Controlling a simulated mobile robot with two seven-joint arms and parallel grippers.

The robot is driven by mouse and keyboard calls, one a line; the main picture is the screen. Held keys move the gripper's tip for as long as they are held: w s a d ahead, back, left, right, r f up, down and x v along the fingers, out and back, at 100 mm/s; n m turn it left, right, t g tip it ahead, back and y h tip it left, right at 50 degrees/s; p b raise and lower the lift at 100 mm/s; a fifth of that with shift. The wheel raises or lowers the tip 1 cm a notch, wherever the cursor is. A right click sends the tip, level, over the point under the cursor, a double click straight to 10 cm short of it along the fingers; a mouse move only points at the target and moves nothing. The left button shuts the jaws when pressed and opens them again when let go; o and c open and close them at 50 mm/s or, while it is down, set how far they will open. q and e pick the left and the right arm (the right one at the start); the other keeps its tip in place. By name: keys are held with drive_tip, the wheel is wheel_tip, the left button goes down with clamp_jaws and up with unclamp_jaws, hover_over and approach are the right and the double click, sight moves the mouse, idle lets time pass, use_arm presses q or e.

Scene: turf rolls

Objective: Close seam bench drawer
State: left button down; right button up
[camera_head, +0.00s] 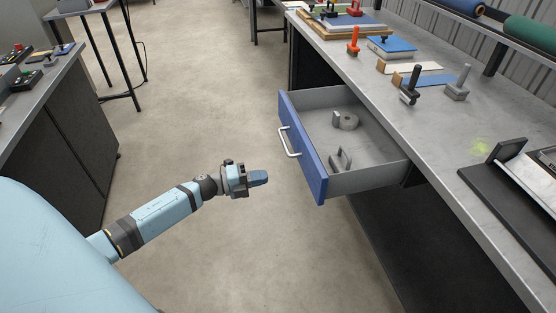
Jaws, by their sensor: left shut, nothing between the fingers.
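The seam bench drawer (300,143) stands pulled out from under the grey bench at the right. It has a blue front with a pale bar handle (288,142). My left gripper (262,177) is shut and empty. It is in front of the drawer, to the left of the blue front and below the handle in the picture, apart from both. My right gripper is not in view.
The bench top (425,130) holds an orange-handled tool (353,41), a black-handled tool (410,86), a grey tool (458,83) and a dark device (510,185). Another bench (65,125) stands at the left. The floor (200,100) between the benches is clear.

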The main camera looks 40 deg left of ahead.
sight(308, 168)
use_arm(q)
drive_tip(key=x, duration=1.2)
drive_tip(key=shift+b, duration=0.4)
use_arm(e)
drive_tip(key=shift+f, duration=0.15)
use_arm(q)
drive_tip(key=shift+w+d, duration=0.4)
drive_tip(key=shift+w, duration=0.15)
drive_tip(key=b+x, duration=0.5)
drive_tip(key=x, duration=1.5)
drive_tip(key=shift+w+d+f, duration=0.1)
drive_tip(key=shift+w+f, duration=0.05)
drive_tip(key=b+x, duration=0.2)
drive_tip(key=x, duration=0.3)
drive_tip(key=shift+w+d, duration=0.15)
drive_tip(key=shift+w, duration=0.1)
drive_tip(key=shift+r, duration=0.35)
drive_tip(key=shift+w+r, duration=0.1)
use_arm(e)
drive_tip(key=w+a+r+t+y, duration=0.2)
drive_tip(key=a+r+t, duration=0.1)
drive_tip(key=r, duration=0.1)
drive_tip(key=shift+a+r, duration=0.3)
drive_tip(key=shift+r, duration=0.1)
